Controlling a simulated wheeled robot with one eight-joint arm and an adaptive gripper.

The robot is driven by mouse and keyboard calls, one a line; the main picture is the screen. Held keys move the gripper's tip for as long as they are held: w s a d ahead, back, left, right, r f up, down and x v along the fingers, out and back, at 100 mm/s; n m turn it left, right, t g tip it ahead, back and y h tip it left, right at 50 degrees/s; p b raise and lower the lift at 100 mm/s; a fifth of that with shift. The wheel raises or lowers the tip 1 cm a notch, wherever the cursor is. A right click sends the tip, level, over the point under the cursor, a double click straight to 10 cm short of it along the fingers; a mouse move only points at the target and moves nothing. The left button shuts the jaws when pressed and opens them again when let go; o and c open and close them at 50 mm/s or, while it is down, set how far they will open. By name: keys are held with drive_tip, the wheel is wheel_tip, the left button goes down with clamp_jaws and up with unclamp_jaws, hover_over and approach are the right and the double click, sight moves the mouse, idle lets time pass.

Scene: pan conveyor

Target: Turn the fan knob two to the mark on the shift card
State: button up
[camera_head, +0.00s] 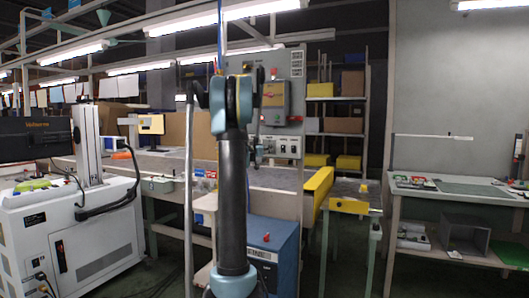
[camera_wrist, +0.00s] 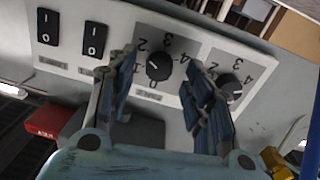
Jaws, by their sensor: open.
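In the wrist view, a pale control panel (camera_wrist: 66,52) appears with its numbers upside down. It carries two dark round knobs on grey numbered dials: a middle knob (camera_wrist: 158,66) and a right knob (camera_wrist: 232,88). My gripper (camera_wrist: 163,62) is open, its two blue fingers on either side of the middle knob. I cannot tell whether they touch it. The left finger covers part of that dial; the right finger stands between the two knobs. Which knob is fan knob two is not readable. In the head view, the panel (camera_head: 287,147) is small and partly behind my arm. I cannot make out the shift card.
Two black rocker switches (camera_wrist: 94,38) sit left of the knobs in the wrist view. A red box (camera_wrist: 48,121) lies below the panel. In the head view, a grey switch box (camera_head: 276,100) is mounted above the panel, and a yellow guard (camera_head: 318,185) stands right.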

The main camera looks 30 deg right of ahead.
drive_tip(key=shift+w+d, duration=0.45)
drive_tip(key=shift+d, duration=0.15)
drive_tip(key=c, duration=1)
drive_tip(key=shift+c, duration=0.2)
drive_tip(key=shift+n, duration=0.4)
drive_tip(key=n+t, duration=0.1)
drive_tip(key=n, duration=1)
drive_tip(key=shift+n, duration=0.3)
drive_tip(key=shift+a, duration=0.1)
